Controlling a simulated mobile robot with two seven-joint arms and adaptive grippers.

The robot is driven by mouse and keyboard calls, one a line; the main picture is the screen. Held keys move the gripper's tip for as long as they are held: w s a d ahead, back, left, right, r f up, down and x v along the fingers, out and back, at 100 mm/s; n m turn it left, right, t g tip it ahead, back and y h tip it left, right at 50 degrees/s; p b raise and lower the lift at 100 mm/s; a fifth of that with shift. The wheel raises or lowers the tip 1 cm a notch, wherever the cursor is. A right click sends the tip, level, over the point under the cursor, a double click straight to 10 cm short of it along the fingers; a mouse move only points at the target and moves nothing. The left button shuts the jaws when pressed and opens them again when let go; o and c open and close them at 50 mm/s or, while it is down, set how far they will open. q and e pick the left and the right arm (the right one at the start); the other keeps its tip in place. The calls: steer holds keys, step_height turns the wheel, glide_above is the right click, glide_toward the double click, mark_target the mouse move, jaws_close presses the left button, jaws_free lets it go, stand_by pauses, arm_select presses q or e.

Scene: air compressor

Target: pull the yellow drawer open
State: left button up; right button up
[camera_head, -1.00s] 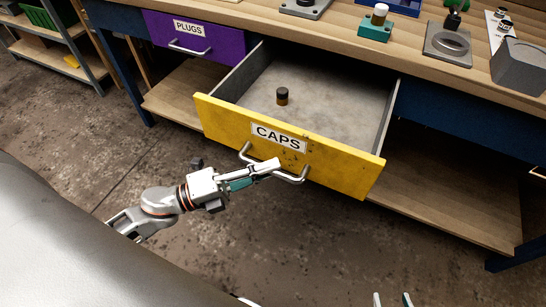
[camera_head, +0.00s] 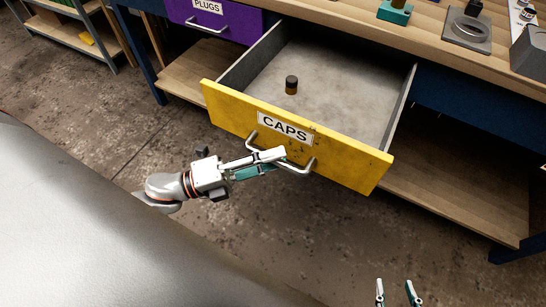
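The yellow drawer (camera_head: 345,165) labelled CAPS stands pulled well out of the workbench, with its grey inside showing. A small dark cap with a brown lower part (camera_head: 291,85) stands upright inside it. My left gripper (camera_head: 281,160) is at the silver bar handle (camera_head: 306,168) on the drawer's front. Its fingers lie close together around the handle's bar and look shut on it, though the fingertips partly hide the contact. My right gripper (camera_head: 396,292) shows only its fingertips at the bottom edge; they are apart and empty, away from the drawer.
A purple drawer (camera_head: 225,30) labelled PLUGS is to the left. The wooden bench top (camera_head: 400,38) holds a teal block (camera_head: 395,12) and a grey ring fixture (camera_head: 468,30). A lower shelf (camera_head: 450,195) runs under the bench. The floor in front is clear.

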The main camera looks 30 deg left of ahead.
arm_select(q)
steer(key=v, duration=1.2)
arm_select(e)
steer(key=shift+s, duration=0.1)
stand_by(0.4)
arm_select(q)
steer(key=w+a+f+n+t+y+p, duration=0.1)
steer(key=w+f+n+t+y+p, duration=0.2)
steer(key=n+y+p, duration=0.85)
steer(key=s+d+f+n+g, duration=0.5)
steer(key=f+n, duration=0.4)
steer(key=n, duration=0.4)
steer(key=shift+s+d+g+b, duration=0.15)
steer(key=shift+d+g+b, duration=0.3)
steer(key=shift+d, duration=0.5)
arm_select(e)
steer(key=shift+m, duration=0.4)
steer(key=r, duration=0.3)
steer(key=s+r, duration=0.1)
steer(key=r, duration=0.1)
steer(key=shift+a+r, duration=0.1)
steer(key=shift+a, duration=0.15)
stand_by(1.8)
